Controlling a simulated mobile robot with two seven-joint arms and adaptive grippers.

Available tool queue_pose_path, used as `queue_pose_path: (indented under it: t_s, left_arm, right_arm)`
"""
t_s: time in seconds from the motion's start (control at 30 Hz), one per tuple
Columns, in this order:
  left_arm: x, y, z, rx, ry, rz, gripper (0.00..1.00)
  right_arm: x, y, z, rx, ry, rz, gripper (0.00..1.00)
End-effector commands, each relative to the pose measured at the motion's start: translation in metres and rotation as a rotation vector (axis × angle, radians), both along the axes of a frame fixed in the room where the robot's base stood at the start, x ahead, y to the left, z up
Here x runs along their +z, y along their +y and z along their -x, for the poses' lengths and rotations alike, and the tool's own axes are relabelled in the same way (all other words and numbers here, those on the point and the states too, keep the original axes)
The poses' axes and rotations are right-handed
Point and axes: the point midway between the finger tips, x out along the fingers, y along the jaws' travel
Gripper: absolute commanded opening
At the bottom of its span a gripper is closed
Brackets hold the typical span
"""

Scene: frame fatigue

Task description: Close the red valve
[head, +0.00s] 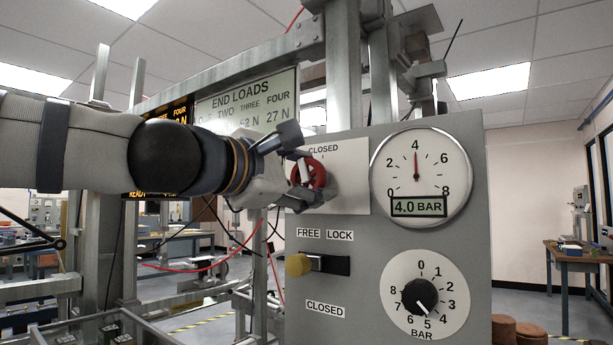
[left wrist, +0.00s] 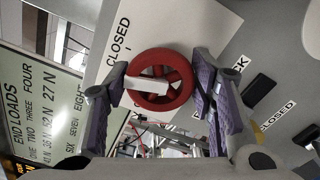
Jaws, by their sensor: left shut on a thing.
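The red valve (head: 318,172) is a small handwheel on the upper left of the grey panel, on a white plate (head: 349,165) marked CLOSED above it. In the left wrist view the red valve (left wrist: 184,72) shows as a ring with a pale bar across its middle. My left gripper (head: 303,167) comes in from the left and is shut on the wheel, with one finger on each side of the rim. Its fingers also flank the wheel in the left wrist view (left wrist: 160,77). My right gripper is not in view.
The grey panel (head: 365,300) carries a pressure gauge (head: 432,165) reading 4.0 BAR and a black BAR knob (head: 419,296). A yellow slide knob (head: 297,265) sits at the left, FREE end of its slot. A metal frame and END LOADS board (head: 255,90) stand behind my arm.

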Motion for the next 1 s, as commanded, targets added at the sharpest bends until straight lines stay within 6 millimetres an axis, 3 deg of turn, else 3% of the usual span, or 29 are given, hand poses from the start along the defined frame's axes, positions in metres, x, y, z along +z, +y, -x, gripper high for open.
queue_pose_path:
  t_s: [0.43, 1.0]
  left_arm:
    - [-0.0011, 0.0, -0.0002, 0.001, -0.141, -0.195, 0.22]
    - [-0.0011, -0.0001, -0.0002, 0.001, -0.171, -0.236, 0.22]
  right_arm:
    - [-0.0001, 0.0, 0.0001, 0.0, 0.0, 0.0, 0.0]
    - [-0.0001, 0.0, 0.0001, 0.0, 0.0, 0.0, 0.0]
